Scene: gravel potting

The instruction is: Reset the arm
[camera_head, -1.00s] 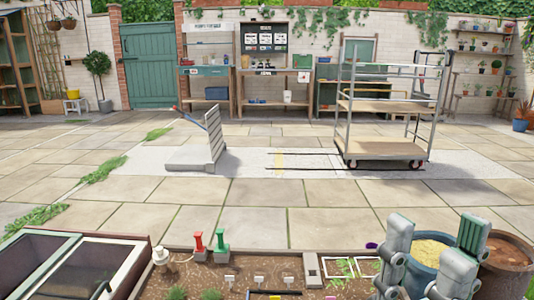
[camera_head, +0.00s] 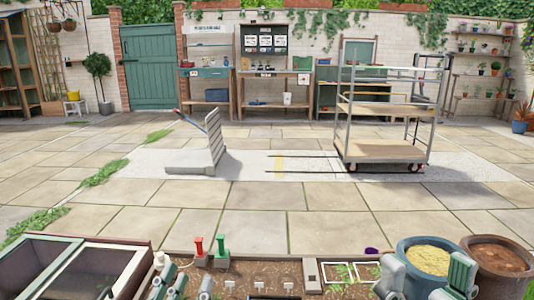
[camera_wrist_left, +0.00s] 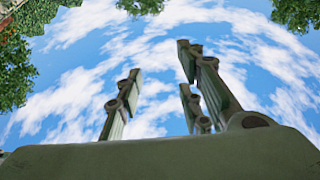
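My left gripper (camera_head: 183,280) shows at the bottom edge of the head view, left of centre, with grey-green fingers pointing up in front of the soil bed. In the left wrist view its fingers (camera_wrist_left: 160,85) stand apart against sky and leaves, with nothing between them; it is open and empty. My right gripper (camera_head: 428,270) is at the bottom right of the head view, in front of the blue pot. Its fingers are spread apart and I see nothing held between them. The lower parts of both grippers are cut off by the frame.
A soil bed (camera_head: 240,276) runs along the front, with a red handle (camera_head: 198,246) and a green handle (camera_head: 221,244) at its back edge. A blue pot (camera_head: 404,258) and a brown pot (camera_head: 527,272) stand right. A cold frame (camera_head: 100,243) is left.

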